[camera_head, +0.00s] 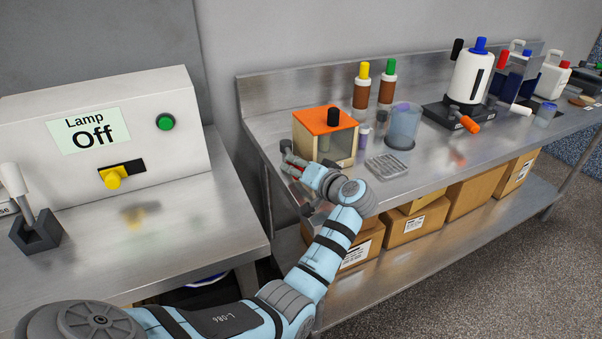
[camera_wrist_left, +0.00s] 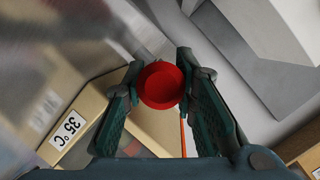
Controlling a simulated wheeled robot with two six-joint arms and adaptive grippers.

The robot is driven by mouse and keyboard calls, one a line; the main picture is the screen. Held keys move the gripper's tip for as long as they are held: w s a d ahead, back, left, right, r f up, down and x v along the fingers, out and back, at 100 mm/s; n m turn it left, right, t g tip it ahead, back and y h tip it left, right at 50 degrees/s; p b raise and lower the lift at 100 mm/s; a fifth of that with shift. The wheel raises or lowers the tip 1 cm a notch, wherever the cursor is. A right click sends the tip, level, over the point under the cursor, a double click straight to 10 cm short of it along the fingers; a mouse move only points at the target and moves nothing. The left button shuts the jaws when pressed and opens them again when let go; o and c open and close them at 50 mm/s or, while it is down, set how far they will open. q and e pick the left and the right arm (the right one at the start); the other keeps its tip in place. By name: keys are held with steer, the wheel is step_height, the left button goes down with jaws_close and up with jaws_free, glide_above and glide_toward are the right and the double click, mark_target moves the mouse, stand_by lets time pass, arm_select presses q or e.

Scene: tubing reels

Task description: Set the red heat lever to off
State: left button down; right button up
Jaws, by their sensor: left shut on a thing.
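The round red knob of the heat lever (camera_wrist_left: 160,86) sits between the two fingers of my left gripper (camera_wrist_left: 160,72) in the wrist view. The fingers are shut on it from both sides. The lever's stem and slot are hidden. A beige box with a "35 °C" label (camera_wrist_left: 70,126) is just beside and behind the knob. In the head view my left gripper (camera_head: 290,160) is at the left side of the orange-topped box (camera_head: 325,121), near the bench's left end. Only a trace of red shows there. My right gripper is not in view.
Two brown bottles (camera_head: 361,90), a clear beaker (camera_head: 403,126) and a metal rack (camera_head: 387,166) stand right of the box. A white vessel with an orange handle (camera_head: 468,78) is farther right. The lamp panel (camera_head: 60,165) reads "Off" on the left bench.

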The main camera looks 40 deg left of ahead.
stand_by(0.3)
arm_select(q)
steer(key=c, duration=1.3)
jaws_free()
steer(key=shift+w, duration=0.1)
steer(key=v, duration=0.7)
steer(key=shift+d, duration=0.4)
steer(key=shift+a, duration=0.15)
